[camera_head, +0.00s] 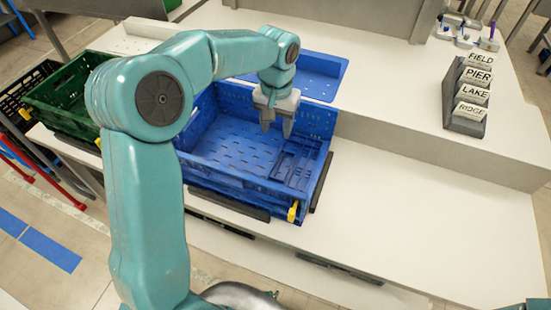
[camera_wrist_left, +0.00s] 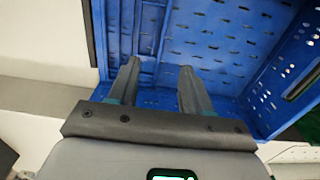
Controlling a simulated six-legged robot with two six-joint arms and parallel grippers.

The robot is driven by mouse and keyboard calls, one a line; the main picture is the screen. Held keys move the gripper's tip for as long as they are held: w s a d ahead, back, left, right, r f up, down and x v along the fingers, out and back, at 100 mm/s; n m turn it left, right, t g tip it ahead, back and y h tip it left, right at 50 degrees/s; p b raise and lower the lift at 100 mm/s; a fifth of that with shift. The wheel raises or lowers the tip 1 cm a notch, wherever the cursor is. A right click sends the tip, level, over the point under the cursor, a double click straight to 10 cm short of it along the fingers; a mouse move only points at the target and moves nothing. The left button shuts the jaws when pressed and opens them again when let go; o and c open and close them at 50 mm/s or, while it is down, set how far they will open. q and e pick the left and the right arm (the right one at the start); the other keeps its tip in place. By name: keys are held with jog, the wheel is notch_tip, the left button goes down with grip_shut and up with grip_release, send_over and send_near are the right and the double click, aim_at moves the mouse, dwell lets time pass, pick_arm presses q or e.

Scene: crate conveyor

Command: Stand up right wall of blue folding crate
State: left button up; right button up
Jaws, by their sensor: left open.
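The blue folding crate (camera_head: 235,192) sits on the white bench in the middle of the head view. Its back wall (camera_head: 312,118) stands up. The right wall appears as a ribbed panel (camera_head: 297,164) lying folded inside, over the right part of the floor. In the left wrist view the ribbed panel (camera_wrist_left: 150,28) is at the upper left, beside the slotted floor. My left gripper (camera_head: 276,131) points down over the crate near the back, open and empty. Its two fingers (camera_wrist_left: 160,70) are apart in the wrist view. My right gripper is out of view.
A green crate (camera_head: 62,95) stands at the left. A blue tray-like panel (camera_head: 318,72) lies behind the crate. A rack of name blocks (camera_head: 466,98) stands on the raised shelf at right. The bench (camera_head: 420,215) right of the crate is clear. A dark rail runs along the crate's right side.

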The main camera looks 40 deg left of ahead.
aim_at(276, 163)
pick_arm(q)
jog(key=f, duration=1.2)
jog(key=shift+s+d+f, duration=0.1)
jog(key=shift+s+f, duration=0.1)
jog(key=shift+f, duration=0.2)
jog(key=shift+w+f, duration=0.1)
jog(key=shift+f, duration=0.25)
jog(key=shift+r, duration=0.1)
grip_shut()
